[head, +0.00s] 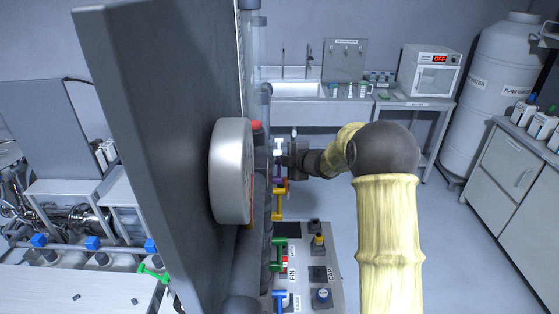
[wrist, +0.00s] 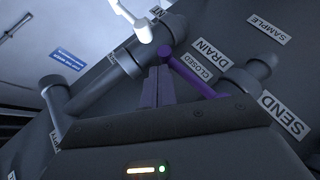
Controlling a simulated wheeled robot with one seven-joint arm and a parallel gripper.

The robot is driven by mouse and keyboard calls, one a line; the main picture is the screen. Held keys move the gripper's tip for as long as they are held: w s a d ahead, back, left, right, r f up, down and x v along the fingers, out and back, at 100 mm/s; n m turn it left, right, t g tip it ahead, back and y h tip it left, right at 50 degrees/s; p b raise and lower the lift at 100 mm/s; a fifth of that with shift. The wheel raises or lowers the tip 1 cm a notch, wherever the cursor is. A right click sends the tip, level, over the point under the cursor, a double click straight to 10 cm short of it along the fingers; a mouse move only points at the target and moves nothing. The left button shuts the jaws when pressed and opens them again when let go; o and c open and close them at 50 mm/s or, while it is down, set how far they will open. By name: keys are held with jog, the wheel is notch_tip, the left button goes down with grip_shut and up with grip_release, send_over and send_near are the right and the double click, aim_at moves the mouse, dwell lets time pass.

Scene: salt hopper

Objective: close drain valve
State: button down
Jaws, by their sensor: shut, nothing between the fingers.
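The drain valve's purple lever (wrist: 192,74) shows in the wrist view beside the DRAIN label (wrist: 208,53) and a small CLOSED label (wrist: 201,70). It runs slantwise from its pivot on the grey pipe down to the right, its lower end hidden behind my gripper. My gripper (wrist: 157,78) is shut and empty, its fingertips just left of the lever. I cannot tell whether they touch it. In the head view a small part of the purple lever (head: 277,173) shows among the row of valve handles, with my gripper (head: 283,162) next to it, partly hidden.
A white handle (head: 279,147) sits just beyond, a yellow handle (head: 279,205) just nearer. A round gauge (head: 231,171) and dark panel (head: 155,130) stand left of the valves. A grey pipe (wrist: 118,69) crosses near the fingers. Open floor lies right of my arm.

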dwell(0.3)
jog(key=s+d+r+p, duration=0.1)
jog(key=d+r+p, duration=0.4)
jog(key=r+p, duration=0.3)
jog(key=shift+d+p, duration=0.2)
jog(key=shift+p, duration=0.2)
jog(key=shift+r, duration=0.1)
